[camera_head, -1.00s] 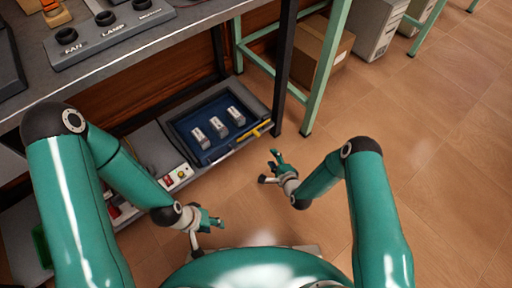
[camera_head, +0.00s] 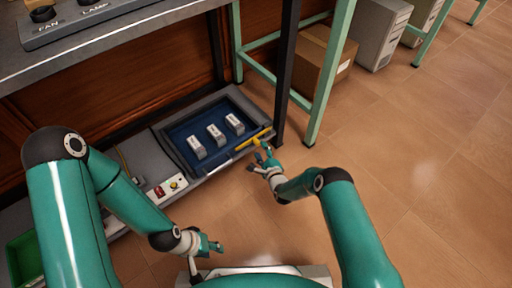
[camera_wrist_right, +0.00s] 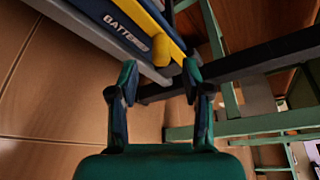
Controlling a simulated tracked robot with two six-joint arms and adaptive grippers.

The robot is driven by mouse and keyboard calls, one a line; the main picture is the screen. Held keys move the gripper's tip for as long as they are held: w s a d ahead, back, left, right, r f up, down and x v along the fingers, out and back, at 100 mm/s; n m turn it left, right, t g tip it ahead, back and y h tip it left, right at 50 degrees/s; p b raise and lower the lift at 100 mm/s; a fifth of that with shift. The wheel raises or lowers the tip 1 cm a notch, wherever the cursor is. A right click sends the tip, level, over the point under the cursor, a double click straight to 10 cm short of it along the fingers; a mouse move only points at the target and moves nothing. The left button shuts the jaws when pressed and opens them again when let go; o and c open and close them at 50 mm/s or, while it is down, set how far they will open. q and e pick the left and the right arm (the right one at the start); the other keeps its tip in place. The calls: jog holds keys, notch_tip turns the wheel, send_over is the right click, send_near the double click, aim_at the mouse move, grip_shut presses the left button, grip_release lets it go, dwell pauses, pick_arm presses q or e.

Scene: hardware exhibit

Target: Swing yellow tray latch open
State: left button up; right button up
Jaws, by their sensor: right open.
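The yellow latch (camera_head: 254,140) lies along the front right edge of the blue-lined tray (camera_head: 181,138) on the low shelf.
Three silver blocks (camera_head: 216,135) stand in the tray. A dark table leg (camera_head: 286,85) and a green frame leg (camera_head: 330,85) rise just right of the latch. A control box with a yellow button (camera_head: 174,185) sits left.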

aim_at(258, 145)
jog(key=b+x, duration=0.2)
jog(key=x, duration=0.2)
jog(key=shift+w+a+f, duration=0.15)
jog(key=shift+f, duration=0.1)
jog(key=shift+w+a+b, duration=0.15)
jog(key=shift+w+b, duration=0.25)
jog(key=shift+w, duration=0.25)
